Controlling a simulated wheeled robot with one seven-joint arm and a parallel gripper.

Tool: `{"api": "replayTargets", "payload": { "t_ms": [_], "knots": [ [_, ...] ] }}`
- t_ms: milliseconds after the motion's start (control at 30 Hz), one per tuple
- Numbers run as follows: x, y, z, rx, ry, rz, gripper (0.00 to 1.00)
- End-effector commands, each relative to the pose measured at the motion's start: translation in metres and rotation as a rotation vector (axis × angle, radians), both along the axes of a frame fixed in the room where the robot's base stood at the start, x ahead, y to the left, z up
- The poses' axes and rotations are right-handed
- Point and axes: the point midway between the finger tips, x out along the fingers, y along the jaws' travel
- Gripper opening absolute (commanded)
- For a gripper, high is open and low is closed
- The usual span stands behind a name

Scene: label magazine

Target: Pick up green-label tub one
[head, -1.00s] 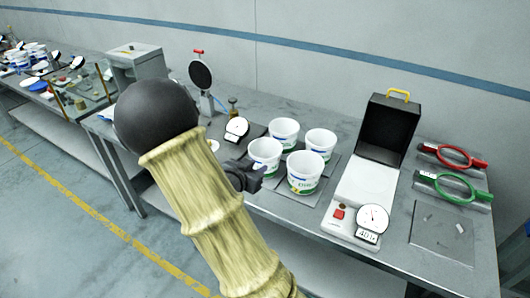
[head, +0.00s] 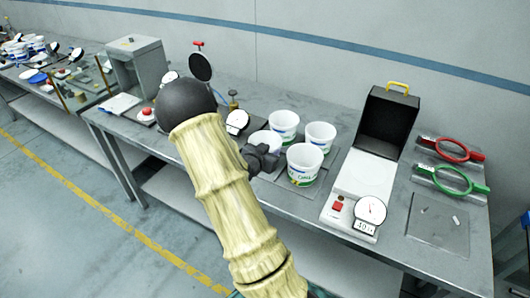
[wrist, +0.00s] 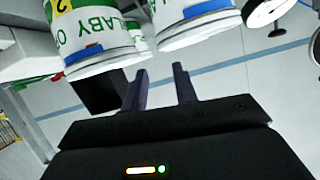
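Several white tubs stand grouped on the bench in the head view: a back tub (head: 284,122), a right tub (head: 320,135), a front tub (head: 303,165) with green and blue on its label, and a left tub (head: 266,138) partly hidden by my gripper (head: 262,160). Which is green-label tub one I cannot tell. In the wrist view a tub with green lettering and a yellow patch (wrist: 95,30) is at top left, with another tub (wrist: 195,22) beside it. My gripper's fingers (wrist: 160,88) are apart, with no tub seen held between them.
Right of the tubs stands an open black case (head: 386,125) with a white panel and a dial gauge (head: 370,208). Red (head: 450,150) and green (head: 453,180) ring-shaped tools lie further right. A round black disc on a stand (head: 201,67) and a grey box (head: 137,65) are left.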

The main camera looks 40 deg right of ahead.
Motion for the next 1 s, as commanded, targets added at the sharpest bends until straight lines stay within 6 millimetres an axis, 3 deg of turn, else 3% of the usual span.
{"api": "replayTargets", "payload": {
  "t_ms": [133,567,1000],
  "knots": [
    [0.006,-0.014,-0.005,0.0,0.001,-0.001,0.29],
    [0.008,-0.018,-0.008,0.0,0.001,0.0,0.29],
    [0.026,-0.056,-0.03,0.0,0.0,0.0,0.29]
  ]
}}
